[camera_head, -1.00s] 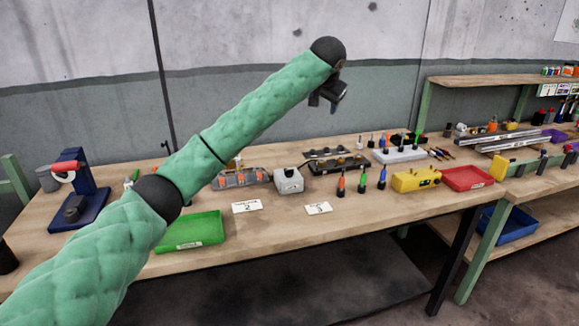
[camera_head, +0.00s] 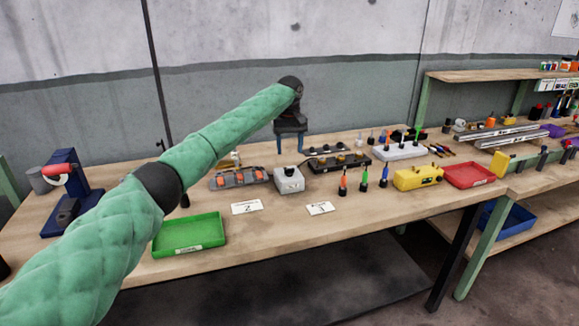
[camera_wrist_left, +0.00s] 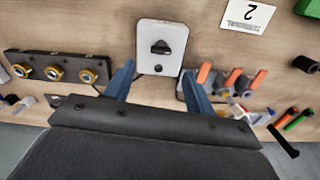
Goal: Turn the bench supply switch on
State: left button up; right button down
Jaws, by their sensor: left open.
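A small pale grey box (camera_head: 289,180) with a black knob on top stands mid-bench; it looks like the supply switch. In the left wrist view the box (camera_wrist_left: 161,55) is upper centre, with its dark knob (camera_wrist_left: 161,47) facing the camera. My left gripper (camera_head: 291,148) points down behind and above the box in the head view, open and empty. In the wrist view its two blue fingers (camera_wrist_left: 158,70) are spread to either side of the box's near end; I cannot tell their height above it. My right gripper is not in view.
A grey block with orange levers (camera_head: 239,178) stands left of the box and a dark strip with brass terminals (camera_head: 338,162) stands right. White number cards (camera_head: 246,207) and a green tray (camera_head: 188,235) lie in front. Upright coloured drivers (camera_head: 364,179) stand further right.

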aim_at(289, 169)
pick_arm(q)
jog(key=shift+s+n, duration=0.1)
jog(key=shift+n, duration=0.4)
jog(key=shift+a+f, duration=0.1)
jog(key=shift+f, duration=0.2)
notch_tip(289, 169, down, 6)
jog(key=shift+f+p, duration=0.1)
jog(key=shift+p, duration=0.65)
jog(key=shift+f, duration=0.5)
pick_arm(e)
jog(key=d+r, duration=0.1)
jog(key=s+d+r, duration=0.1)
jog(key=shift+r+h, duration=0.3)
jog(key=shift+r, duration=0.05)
pick_arm(q)
jog(key=c, duration=1)
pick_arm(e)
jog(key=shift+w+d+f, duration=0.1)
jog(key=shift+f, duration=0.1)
